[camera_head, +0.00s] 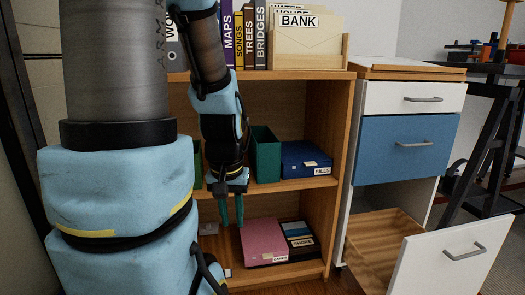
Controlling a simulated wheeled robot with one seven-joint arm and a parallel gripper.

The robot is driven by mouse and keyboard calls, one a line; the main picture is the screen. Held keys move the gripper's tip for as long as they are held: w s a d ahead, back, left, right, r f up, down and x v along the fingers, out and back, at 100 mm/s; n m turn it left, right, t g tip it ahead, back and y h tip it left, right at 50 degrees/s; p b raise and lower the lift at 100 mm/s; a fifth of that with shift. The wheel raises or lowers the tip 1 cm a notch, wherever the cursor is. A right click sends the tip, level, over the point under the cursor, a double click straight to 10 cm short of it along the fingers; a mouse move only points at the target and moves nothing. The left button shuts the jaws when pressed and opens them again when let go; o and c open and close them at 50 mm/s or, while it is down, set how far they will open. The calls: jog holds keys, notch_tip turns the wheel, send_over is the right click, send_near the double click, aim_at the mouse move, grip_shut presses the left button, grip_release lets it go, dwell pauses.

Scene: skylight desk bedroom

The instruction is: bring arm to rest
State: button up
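My arm, light blue and grey, fills the left of the head view and hangs down in front of the bookshelf. My gripper (231,210) points downward, its two teal fingers in front of the shelf's lower opening, above and left of a pink box.
A wooden bookshelf (342,150) holds a pink box (264,240), a blue box labelled BILLS (306,160), a green holder (265,155), books and a BANK file (305,38). To the right, a cabinet's bottom drawer (455,262) stands open, jutting forward.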

notch_tip(320, 180, up, 33)
jog(key=p, duration=3.1)
jog(key=shift+r+p, duration=0.2)
jog(key=shift+p, duration=0.15)
